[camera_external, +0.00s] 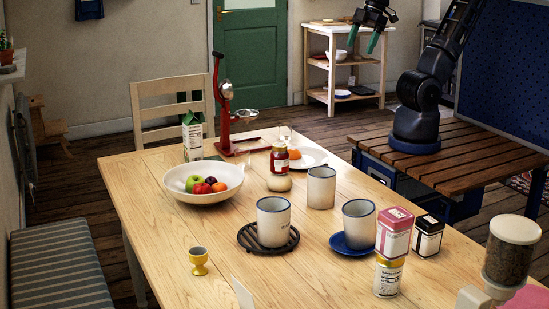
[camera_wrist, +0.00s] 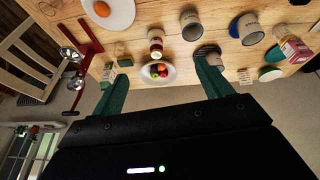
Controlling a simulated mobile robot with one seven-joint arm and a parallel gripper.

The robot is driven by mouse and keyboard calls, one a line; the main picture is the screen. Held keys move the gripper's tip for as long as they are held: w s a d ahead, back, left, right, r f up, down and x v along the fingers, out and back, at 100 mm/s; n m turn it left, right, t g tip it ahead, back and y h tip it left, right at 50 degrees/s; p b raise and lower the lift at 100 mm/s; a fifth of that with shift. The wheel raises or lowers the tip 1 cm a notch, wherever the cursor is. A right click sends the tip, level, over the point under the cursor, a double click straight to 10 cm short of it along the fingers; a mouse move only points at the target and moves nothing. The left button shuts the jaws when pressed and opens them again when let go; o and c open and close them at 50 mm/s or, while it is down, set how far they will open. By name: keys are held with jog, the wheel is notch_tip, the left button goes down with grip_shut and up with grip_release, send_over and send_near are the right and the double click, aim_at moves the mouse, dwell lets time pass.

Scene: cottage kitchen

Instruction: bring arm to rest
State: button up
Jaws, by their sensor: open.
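My gripper (camera_external: 363,40) is at the top right of the external view, raised beyond the far side of the table, with its green fingers pointing down. In the wrist view my gripper (camera_wrist: 162,72) has its two green fingers spread wide apart, with nothing held between them. My arm rises from its base on the slatted wooden platform (camera_external: 470,160). The wooden table (camera_external: 150,190) is well apart from my gripper; in the wrist view it appears upside down across the top.
The table holds a fruit bowl (camera_external: 208,180), a red stand (camera_external: 222,110), a milk carton (camera_external: 192,136), several mugs, a jar (camera_external: 279,158) and tins (camera_external: 394,233). A shelf unit (camera_external: 318,70) stands behind my gripper. A blue panel (camera_external: 510,80) is right of my arm.

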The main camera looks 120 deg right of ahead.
jog(key=shift+s+a+f+m+y, duration=0.2)
jog(key=shift+s+f+m, duration=0.1)
jog(key=shift+s, duration=0.4)
jog(key=shift+s+a+f+m+y, duration=0.1)
jog(key=shift+s+a+f+m, duration=0.15)
jog(key=shift+s, duration=0.4)
jog(key=shift+d, duration=0.1)
